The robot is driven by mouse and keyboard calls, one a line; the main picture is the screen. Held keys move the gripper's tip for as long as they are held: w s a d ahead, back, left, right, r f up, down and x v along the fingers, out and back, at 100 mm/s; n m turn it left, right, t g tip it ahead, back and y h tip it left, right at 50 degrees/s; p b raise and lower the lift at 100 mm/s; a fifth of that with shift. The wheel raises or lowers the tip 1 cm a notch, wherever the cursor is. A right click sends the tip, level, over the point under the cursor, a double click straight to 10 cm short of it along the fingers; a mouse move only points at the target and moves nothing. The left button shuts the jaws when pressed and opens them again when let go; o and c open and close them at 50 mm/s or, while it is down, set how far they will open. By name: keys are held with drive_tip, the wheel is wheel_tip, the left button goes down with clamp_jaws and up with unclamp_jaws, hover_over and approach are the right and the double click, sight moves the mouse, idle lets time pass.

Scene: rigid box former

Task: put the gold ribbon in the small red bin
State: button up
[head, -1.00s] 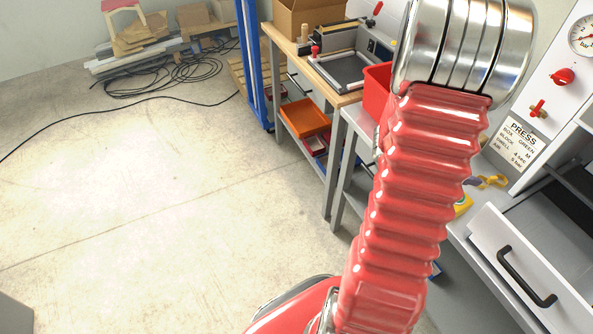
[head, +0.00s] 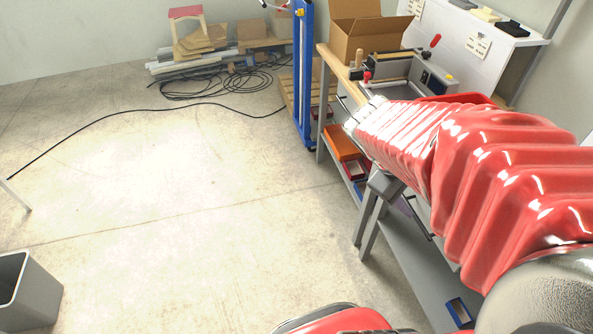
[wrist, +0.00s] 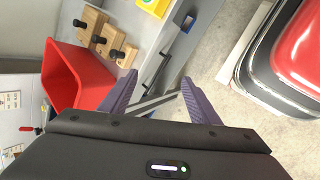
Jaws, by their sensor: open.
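The red bin (wrist: 88,72) shows at the left of the wrist view, beside my gripper's left finger. In the head view only a strip of its red rim (head: 468,98) shows above my arm. My gripper (wrist: 158,78) is open, with its two purple fingers apart and nothing between them. Its fingers are not clearly visible in the head view, where my red arm covers much of the bench. I cannot make out the gold ribbon in either current view.
Wooden blocks with black knobs (wrist: 107,38) and a yellow item (wrist: 155,6) lie on the bench beyond the gripper. A black drawer handle (wrist: 155,70) shows near the fingertips. A cardboard box (head: 365,38) stands on the back bench. The floor at left (head: 150,170) is mostly clear.

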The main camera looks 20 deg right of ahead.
drive_tip(key=w+a+r+m+t+y, duration=0.1)
drive_tip(key=a+r+t+y, duration=0.2)
drive_tip(key=a, duration=0.9)
drive_tip(key=w+a+r+m+t+y, duration=0.1)
drive_tip(key=a+r+m+t+y, duration=0.1)
drive_tip(key=a, duration=1)
drive_tip(key=shift+a+r+t+y, duration=0.4)
drive_tip(key=shift+r+t+y, duration=0.3)
drive_tip(key=shift+y, duration=0.3)
drive_tip(key=shift+o, duration=0.6)
drive_tip(key=shift+c, duration=0.5)
